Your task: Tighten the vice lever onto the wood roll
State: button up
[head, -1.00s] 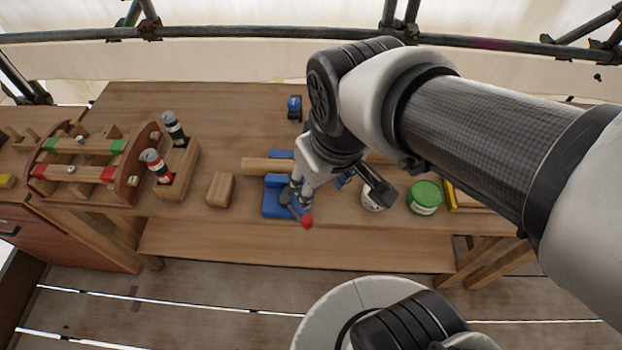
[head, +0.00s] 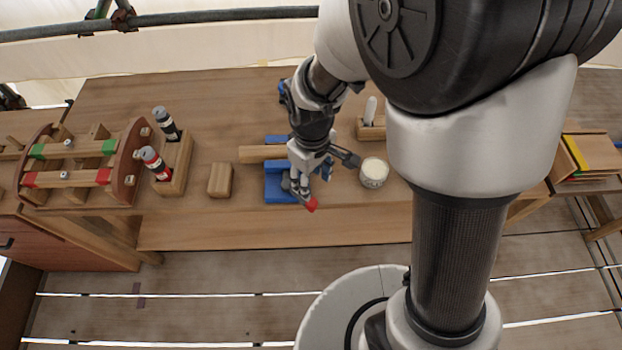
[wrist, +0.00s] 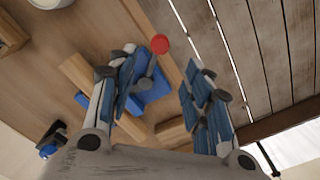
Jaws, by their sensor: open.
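The blue vice (head: 276,187) stands at the front edge of the workbench, and the wood roll (head: 260,154) lies across it. The lever's red end (head: 311,205) juts out at the front right of the vice. My gripper (head: 302,184) is over the vice's right side, by the lever, and hides part of both. In the wrist view my gripper (wrist: 168,64) is open, its blue-padded fingers apart. The lever's red knob (wrist: 160,44) shows between and just beyond the fingertips. The vice (wrist: 150,92) is partly behind the left finger. I cannot tell whether a finger touches the lever.
A wooden block (head: 220,181) stands left of the vice, and a holder with two bottles (head: 174,170) farther left. A white-topped jar (head: 374,172) is close on the right. The bench behind the roll (head: 210,105) is mostly clear.

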aim_at(312, 202)
notch_tip(312, 202, down, 12)
jog(key=b, duration=0.3)
grip_shut()
dwell(0.6)
